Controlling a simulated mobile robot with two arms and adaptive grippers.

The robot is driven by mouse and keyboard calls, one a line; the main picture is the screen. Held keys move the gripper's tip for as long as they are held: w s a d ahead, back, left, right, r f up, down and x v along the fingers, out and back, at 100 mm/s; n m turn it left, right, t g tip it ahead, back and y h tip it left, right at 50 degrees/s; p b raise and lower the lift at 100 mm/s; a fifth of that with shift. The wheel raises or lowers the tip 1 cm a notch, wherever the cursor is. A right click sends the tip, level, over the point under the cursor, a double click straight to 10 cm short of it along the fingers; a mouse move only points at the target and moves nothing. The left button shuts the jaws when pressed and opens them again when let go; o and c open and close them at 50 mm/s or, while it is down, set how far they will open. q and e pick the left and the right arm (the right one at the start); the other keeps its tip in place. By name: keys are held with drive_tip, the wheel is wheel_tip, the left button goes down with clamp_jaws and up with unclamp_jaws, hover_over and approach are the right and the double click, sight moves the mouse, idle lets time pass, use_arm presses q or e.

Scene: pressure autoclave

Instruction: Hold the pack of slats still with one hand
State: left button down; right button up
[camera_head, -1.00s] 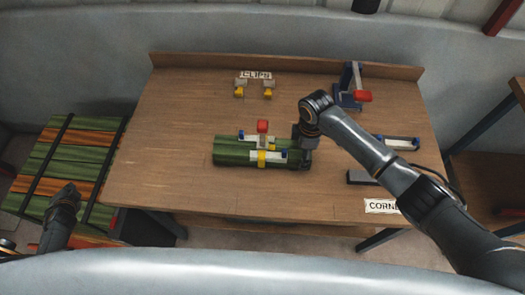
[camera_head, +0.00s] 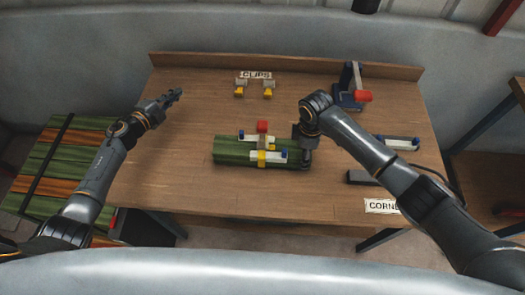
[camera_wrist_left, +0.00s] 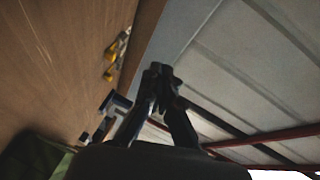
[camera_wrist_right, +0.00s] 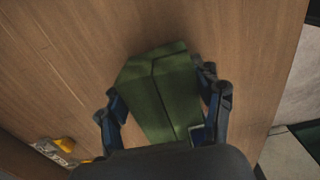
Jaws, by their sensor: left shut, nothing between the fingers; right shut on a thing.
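The pack of slats (camera_head: 232,151) is a green bundle lying on the workbench near its middle. A clip with yellow, white and red parts (camera_head: 262,143) sits across it. My right gripper (camera_head: 306,158) is shut on the right end of the pack. In the right wrist view the green slats (camera_wrist_right: 160,95) lie between its two fingers (camera_wrist_right: 163,105). My left gripper (camera_head: 177,94) is shut and empty above the left part of the bench, apart from the pack. In the left wrist view its fingertips (camera_wrist_left: 160,72) are together.
Two yellow-grey clips (camera_head: 254,89) lie below the CLIPS label (camera_head: 256,75) at the back. A blue stand with a red part (camera_head: 352,92) is at the back right. A dark block (camera_head: 361,177) lies near the CORNER label. Striped slats (camera_head: 60,150) are stacked left of the bench.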

use_arm(q)
drive_tip(key=s+d+r+m+g+h, duration=0.2)
drive_tip(key=d+r+m+g+h, duration=0.35)
drive_tip(key=d, duration=0.75)
drive_tip(key=s+d+r+m+g+h, duration=0.2)
drive_tip(key=d+r+m+g, duration=0.35)
drive_tip(key=d+m, duration=0.6)
drive_tip(key=s+d+m+g+y, duration=0.1)
drive_tip(key=s+m+y, duration=0.1)
drive_tip(key=s+y, duration=0.1)
drive_tip(key=s+d+m+g+y, duration=0.2)
drive_tip(key=s+y, duration=0.1)
drive_tip(key=s+d+r+m+g+y, duration=0.1)
drive_tip(key=s+m+y, duration=0.1)
drive_tip(key=s+y, duration=0.1)
drive_tip(key=shift+d+m+y, duration=0.25)
drive_tip(key=shift+m+y, duration=0.05)
drive_tip(key=shift+y, duration=0.25)
drive_tip(key=a+f+m+y, duration=0.1)
drive_tip(key=a+f+y, duration=0.2)
drive_tip(key=f, duration=0.4)
drive_tip(key=shift+a+f+t+y, duration=0.2)
drive_tip(key=shift+a+t+y, duration=0.15)
drive_tip(key=shift+a, duration=0.2)
drive_tip(key=shift+s, duration=0.1)
drive_tip(key=shift+d, duration=0.1)
